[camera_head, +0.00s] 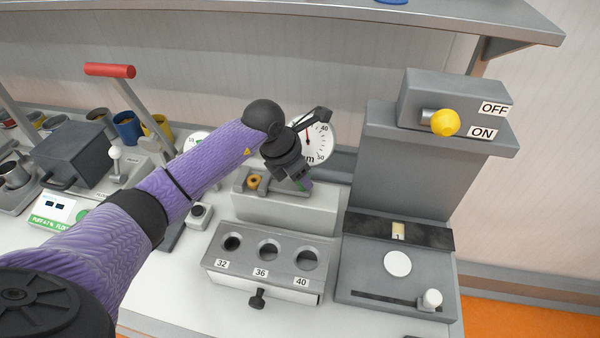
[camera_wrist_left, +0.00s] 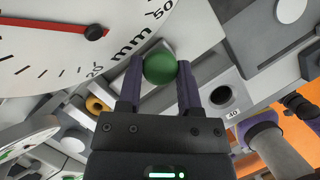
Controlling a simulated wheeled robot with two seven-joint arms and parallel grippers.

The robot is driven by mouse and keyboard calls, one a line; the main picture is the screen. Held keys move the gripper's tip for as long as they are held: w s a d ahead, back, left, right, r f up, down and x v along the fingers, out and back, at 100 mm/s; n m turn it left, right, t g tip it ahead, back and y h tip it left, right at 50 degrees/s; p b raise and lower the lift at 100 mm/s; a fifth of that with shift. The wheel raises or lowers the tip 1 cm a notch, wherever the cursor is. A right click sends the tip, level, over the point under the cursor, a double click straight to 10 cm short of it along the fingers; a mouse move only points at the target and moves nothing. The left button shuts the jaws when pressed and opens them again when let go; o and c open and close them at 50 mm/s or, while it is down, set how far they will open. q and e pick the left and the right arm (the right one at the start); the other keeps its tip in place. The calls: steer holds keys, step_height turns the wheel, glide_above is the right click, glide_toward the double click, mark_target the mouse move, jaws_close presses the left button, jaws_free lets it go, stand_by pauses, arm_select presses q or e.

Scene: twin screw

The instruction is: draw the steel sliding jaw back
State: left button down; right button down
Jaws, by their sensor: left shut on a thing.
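My left gripper (camera_head: 304,186) is over the low grey block fixture (camera_head: 285,209) in front of the dial gauge. In the left wrist view its two fingers (camera_wrist_left: 160,80) are shut on a round green knob (camera_wrist_left: 160,68), one finger on each side. The jaw is largely hidden by my gripper in the head view.
The mm dial (camera_head: 318,140) stands close behind my gripper. A brass ring (camera_head: 254,182) sits on the fixture's left end. A block with three holes (camera_head: 268,265) is in front. A grey machine with a yellow knob (camera_head: 445,122) rises at the right.

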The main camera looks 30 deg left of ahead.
arm_select(q)
steer(key=shift+r, duration=0.1)
steer(key=shift+w+d, duration=0.2)
steer(key=shift+d, duration=0.45)
steer(key=shift+w+d, duration=0.15)
steer(key=shift+d, duration=0.45)
steer(key=c, duration=0.7)
jaws_free()
steer(key=shift+o, duration=0.8)
steer(key=shift+d, duration=0.15)
steer(key=shift+r, duration=0.2)
steer(key=v, duration=0.9)
steer(key=shift+s+r+p, duration=0.2)
steer(key=shift+p, duration=0.2)
